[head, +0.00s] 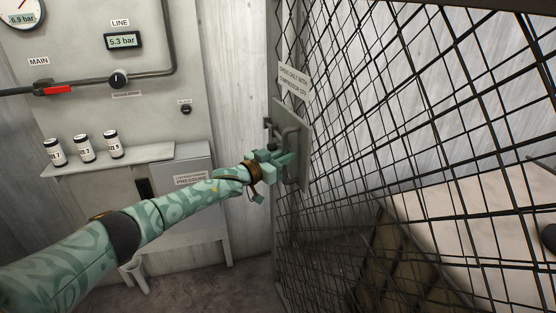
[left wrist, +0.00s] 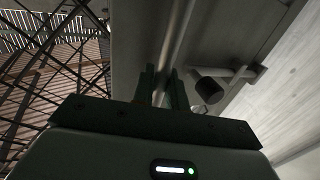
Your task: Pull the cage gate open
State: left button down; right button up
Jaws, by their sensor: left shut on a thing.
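The cage gate (head: 313,60) is a dark wire mesh panel that fills the right of the head view. It carries a grey plate (head: 305,124) with a metal pull handle (head: 290,141) on its left edge. My left gripper (head: 284,159) is shut on the handle. In the left wrist view its two dark fingers (left wrist: 161,86) sit either side of the upright handle bar (left wrist: 176,40). The fingers hide part of the handle. I cannot tell whether the gate stands slightly ajar. My right gripper is not in view.
A sign (head: 295,82) hangs on the mesh above the plate. Left is a wall panel with gauges, a pipe (head: 150,74), a red lever (head: 59,90) and a shelf (head: 110,160) of several labelled canisters. A grey cabinet (head: 184,160) stands beside the gate. Some floor (head: 215,288) is clear.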

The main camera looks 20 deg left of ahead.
pick_arm(q)
jog(key=shift+w+d, duration=0.25)
jog(key=shift+w, duration=0.25)
jog(key=c, duration=1.5)
grip_release()
jog(key=p+v, duration=0.3)
jog(key=v, duration=1.3)
jog(key=shift+s, duration=0.15)
